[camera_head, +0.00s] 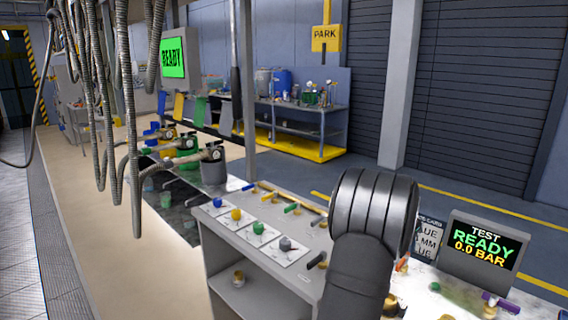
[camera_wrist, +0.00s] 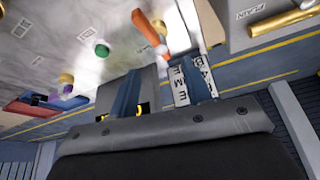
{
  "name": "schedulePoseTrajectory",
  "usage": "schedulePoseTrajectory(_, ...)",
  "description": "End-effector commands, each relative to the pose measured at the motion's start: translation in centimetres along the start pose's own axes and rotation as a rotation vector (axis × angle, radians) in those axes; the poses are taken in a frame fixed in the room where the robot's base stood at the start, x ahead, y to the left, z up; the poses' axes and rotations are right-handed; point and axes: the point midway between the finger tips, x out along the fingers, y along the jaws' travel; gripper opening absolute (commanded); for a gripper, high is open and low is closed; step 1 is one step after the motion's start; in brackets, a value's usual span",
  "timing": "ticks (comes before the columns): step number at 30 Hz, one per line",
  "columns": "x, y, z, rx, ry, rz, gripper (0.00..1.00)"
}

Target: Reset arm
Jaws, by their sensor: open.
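My arm (camera_head: 370,215) rises in front of the bench in the head view, its thick dark joint bent over the right part. My gripper is not clearly visible there. In the wrist view my gripper (camera_wrist: 163,72) is open, its two blue-grey fingers apart with nothing held between them. Past the fingers, an orange-handled item (camera_wrist: 148,28) and a printed card (camera_wrist: 182,84) show, the card partly hidden by a finger. I cannot tell how far they are from the fingertips.
The grey bench holds coloured caps on white labels, such as a yellow cap (camera_head: 236,215) and a green cap (camera_head: 258,228). A test screen (camera_head: 484,248) reading READY 0.0 BAR stands at the right. Hoses with nozzles (camera_head: 205,153) and hanging cables (camera_head: 100,80) are at the left.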

Motion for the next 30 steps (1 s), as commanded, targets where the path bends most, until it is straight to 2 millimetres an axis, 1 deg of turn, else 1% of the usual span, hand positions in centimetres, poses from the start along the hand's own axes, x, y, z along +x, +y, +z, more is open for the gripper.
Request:
schedulePoseTrajectory(1, -1.2, 0.0, 0.0, 0.0, 0.002, -0.001, 0.45)
schedulePoseTrajectory(12, -8.6, 0.0, 0.0, -0.001, 0.003, -0.001, 0.45)
schedulePoseTrajectory(13, -8.1, 0.0, 0.1, -0.001, -0.002, 0.002, 0.45)
schedulePoseTrajectory(15, -6.2, 0.0, 0.1, -0.001, -0.005, 0.003, 0.45)
schedulePoseTrajectory(30, 3.9, 0.0, 0.1, 0.0, -0.003, 0.002, 0.45)
